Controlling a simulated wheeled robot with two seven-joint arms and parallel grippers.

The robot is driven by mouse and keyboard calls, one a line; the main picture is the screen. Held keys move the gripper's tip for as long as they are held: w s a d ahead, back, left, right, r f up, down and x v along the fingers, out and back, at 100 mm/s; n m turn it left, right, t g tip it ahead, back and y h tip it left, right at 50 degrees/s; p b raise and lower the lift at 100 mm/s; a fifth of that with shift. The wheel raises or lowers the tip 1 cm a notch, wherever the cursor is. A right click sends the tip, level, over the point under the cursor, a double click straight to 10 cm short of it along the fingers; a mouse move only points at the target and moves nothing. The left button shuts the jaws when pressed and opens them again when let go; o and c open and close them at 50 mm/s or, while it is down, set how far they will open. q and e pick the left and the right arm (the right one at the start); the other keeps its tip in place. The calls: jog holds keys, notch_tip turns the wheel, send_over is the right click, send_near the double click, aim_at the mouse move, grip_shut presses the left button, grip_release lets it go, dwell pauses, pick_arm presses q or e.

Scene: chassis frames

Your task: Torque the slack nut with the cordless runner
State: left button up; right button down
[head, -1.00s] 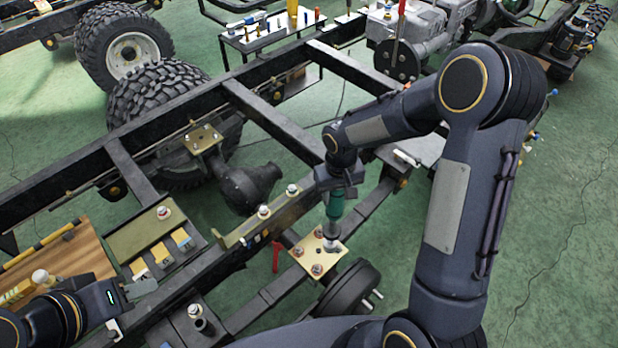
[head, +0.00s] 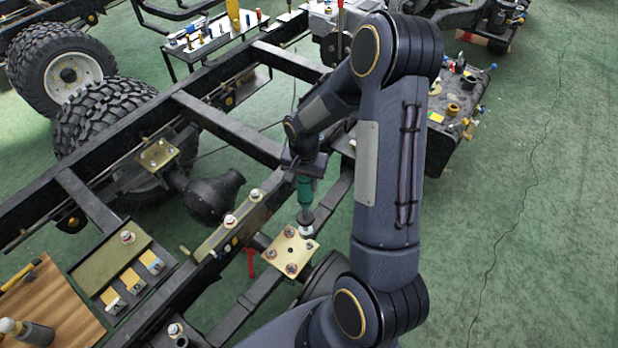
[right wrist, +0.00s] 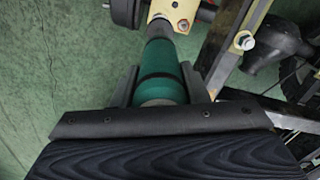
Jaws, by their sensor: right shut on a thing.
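My right gripper (head: 304,165) is shut on the green cordless runner (head: 304,190), which points down, roughly upright. The runner's socket end (head: 306,229) is over the far right corner of a brass plate (head: 290,252) with several nuts on it. A nut (head: 310,244) shows just below the socket; the socket looks slightly apart from it. I cannot tell which nut is slack. In the right wrist view the runner (right wrist: 162,75) sits between both fingers, with the plate (right wrist: 178,9) beyond its tip. My left gripper is not in view.
Dark chassis rails (head: 225,125) run around the plate. A brass-coloured bracket (head: 228,222) with pale-headed bolts lies left of it. A wooden board (head: 55,305) is at the lower left. A tool table (head: 215,45) stands at the back. Green floor is open at right.

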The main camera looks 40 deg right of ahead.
aim_at(309, 202)
jog(key=shift+s+d+m, duration=0.2)
jog(key=shift+d+m, duration=0.3)
jog(key=shift+d, duration=0.05)
jog(key=shift+f, duration=0.1)
notch_tip(309, 202, down, 6)
jog(key=b, duration=0.4)
jog(key=shift+f+b, duration=0.25)
jog(key=shift+b, duration=0.05)
jog(key=shift+f+b, duration=0.35)
jog(key=shift+b, duration=0.5)
dwell(0.5)
jog(key=shift+f+b, duration=1.65)
jog(key=shift+b, duration=0.05)
dwell(2.0)
jog(key=shift+s, duration=0.1)
dwell(1.2)
